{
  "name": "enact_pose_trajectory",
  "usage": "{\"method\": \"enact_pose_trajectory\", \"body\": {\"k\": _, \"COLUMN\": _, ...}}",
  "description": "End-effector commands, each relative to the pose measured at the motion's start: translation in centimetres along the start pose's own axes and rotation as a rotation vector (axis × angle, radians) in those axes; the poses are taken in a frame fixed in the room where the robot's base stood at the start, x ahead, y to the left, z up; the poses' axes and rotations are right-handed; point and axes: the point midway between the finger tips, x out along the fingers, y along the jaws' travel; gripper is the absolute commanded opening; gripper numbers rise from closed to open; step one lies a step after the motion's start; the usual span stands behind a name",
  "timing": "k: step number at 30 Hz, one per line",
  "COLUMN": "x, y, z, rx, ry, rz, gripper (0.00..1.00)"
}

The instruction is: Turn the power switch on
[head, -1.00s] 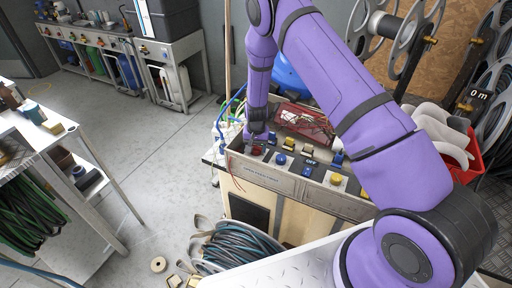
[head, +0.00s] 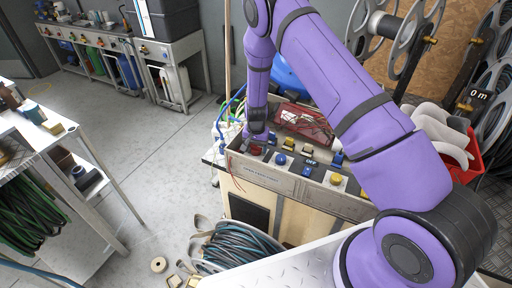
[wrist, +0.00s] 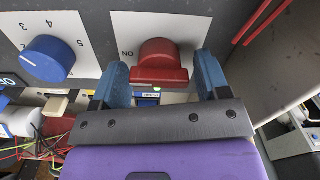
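The red power switch (wrist: 160,62) is a rotary knob on a white plate with "ON" printed to its left in the wrist view. It sits on the sloping panel of the control box and also shows in the head view (head: 255,150), partly covered by my gripper. My gripper (wrist: 161,72) is open, with one blue fingertip on each side of the red knob and a gap showing to both. The fingers look apart from the knob.
A blue dial (wrist: 47,58) with numbers is beside the red knob. Several other blue and yellow controls line the panel (head: 300,172). A red tray (head: 304,120) lies behind them. A coiled hose (head: 235,248) is on the floor in front.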

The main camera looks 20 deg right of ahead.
Motion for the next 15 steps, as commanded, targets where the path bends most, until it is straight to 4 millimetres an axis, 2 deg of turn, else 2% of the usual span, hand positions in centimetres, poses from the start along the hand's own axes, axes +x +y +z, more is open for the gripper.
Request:
{"method": "enact_pose_trajectory", "body": {"k": 8, "x": -0.2, "y": 0.0, "z": 0.0, "rx": -0.001, "ry": -0.001, "rz": 0.000, "gripper": 0.69}}
{"method": "enact_pose_trajectory", "body": {"k": 11, "x": -1.1, "y": 0.0, "z": 0.0, "rx": -0.001, "ry": 0.000, "rz": 0.000, "gripper": 0.69}}
{"method": "enact_pose_trajectory", "body": {"k": 15, "x": -3.4, "y": -0.1, "z": 0.0, "rx": -0.001, "ry": 0.002, "rz": -0.002, "gripper": 0.69}}
